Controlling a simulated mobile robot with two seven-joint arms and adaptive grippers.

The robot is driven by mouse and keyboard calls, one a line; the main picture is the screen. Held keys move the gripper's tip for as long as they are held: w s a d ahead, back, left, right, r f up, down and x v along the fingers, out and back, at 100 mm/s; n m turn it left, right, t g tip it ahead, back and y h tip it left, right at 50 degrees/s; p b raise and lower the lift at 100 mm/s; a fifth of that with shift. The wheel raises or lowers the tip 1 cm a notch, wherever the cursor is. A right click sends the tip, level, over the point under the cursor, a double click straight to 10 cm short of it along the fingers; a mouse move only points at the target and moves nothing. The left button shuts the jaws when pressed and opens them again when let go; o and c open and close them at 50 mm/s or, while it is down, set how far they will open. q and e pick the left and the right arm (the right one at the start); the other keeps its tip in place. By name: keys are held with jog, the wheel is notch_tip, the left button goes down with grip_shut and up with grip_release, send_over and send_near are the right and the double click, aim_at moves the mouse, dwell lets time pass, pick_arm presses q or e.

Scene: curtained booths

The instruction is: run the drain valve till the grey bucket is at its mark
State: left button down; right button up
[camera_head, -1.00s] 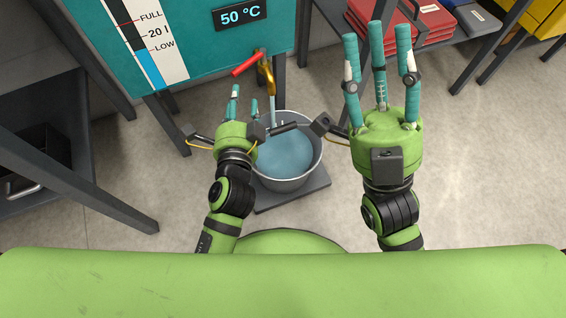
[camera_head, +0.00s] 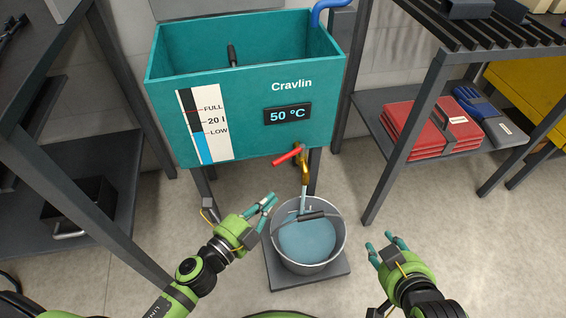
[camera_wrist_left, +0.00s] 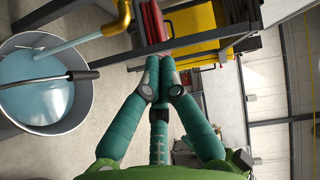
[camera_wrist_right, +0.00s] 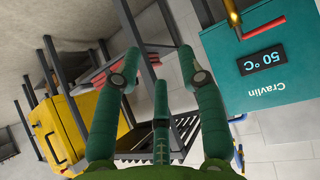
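The drain valve's brass spout (camera_head: 304,170) and red lever (camera_head: 287,157) sit under the teal tank (camera_head: 240,140); the lever points left. A stream of water runs from the spout into the grey bucket (camera_head: 341,243). The bucket stands on a dark plate, holds blue water, and its handle crosses the opening. I cannot make out a mark inside it. The bucket also shows in the left wrist view (camera_wrist_left: 80,110). My left gripper (camera_head: 271,201) is shut and empty, left of the bucket and below the lever. My right gripper (camera_head: 384,246) is open and empty, right of the bucket.
The tank gauge (camera_head: 205,125) has its blue column near LOW; the display (camera_head: 288,114) reads 50 °C. Dark shelving (camera_head: 70,190) stands left. A rack on the right holds red cases (camera_head: 425,130) and a blue case (camera_head: 480,110). Floor right of the bucket is clear.

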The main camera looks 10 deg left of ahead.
pick_arm(q)
jog(key=w+d+f+b, duration=0.1)
jog(key=w+d, duration=0.1)
jog(key=w, duration=0.9)
jog(key=shift+f+g, duration=0.15)
jog(key=shift+g, duration=0.15)
pick_arm(e)
jog(key=w+a+r+t+y, duration=0.1)
jog(key=w+a+r+t, duration=0.1)
jog(key=r, duration=0.3)
jog(key=shift+w+a+r+n+t, duration=0.25)
jog(key=shift+w+r+n+t, duration=0.05)
jog(key=shift+w+t, duration=0.5)
pick_arm(q)
jog(key=shift+a, duration=0.1)
